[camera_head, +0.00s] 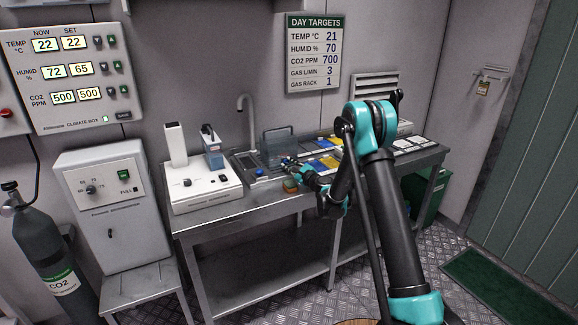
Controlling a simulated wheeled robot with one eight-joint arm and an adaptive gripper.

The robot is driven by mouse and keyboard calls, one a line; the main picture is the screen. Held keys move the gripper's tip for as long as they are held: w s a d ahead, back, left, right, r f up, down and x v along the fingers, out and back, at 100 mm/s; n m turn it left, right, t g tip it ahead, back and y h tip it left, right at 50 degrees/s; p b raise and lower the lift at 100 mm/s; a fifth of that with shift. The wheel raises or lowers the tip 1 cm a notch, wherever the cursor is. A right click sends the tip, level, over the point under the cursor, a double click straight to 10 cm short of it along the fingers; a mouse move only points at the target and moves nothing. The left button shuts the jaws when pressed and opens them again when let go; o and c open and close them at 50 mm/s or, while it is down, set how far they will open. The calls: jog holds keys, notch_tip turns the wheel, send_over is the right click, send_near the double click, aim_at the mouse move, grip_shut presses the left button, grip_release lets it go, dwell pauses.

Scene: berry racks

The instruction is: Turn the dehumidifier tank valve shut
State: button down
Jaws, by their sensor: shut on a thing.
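My gripper (287,163) is far to the right of the dehumidifier, over the steel bench (262,205) near the sink. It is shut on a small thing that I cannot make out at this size.
A CO2 cylinder (52,262) stands left of the dehumidifier. A white instrument (205,192) sits on the bench's left end, beside the tap (243,112). Open floor (480,225) lies at the right.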

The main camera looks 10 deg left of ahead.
jog(key=n, duration=0.4)
jog(key=shift+n+h, duration=0.3)
dwell(0.3)
jog(key=c, duration=1.3)
grip_release()
jog(key=shift+c, duration=0.2)
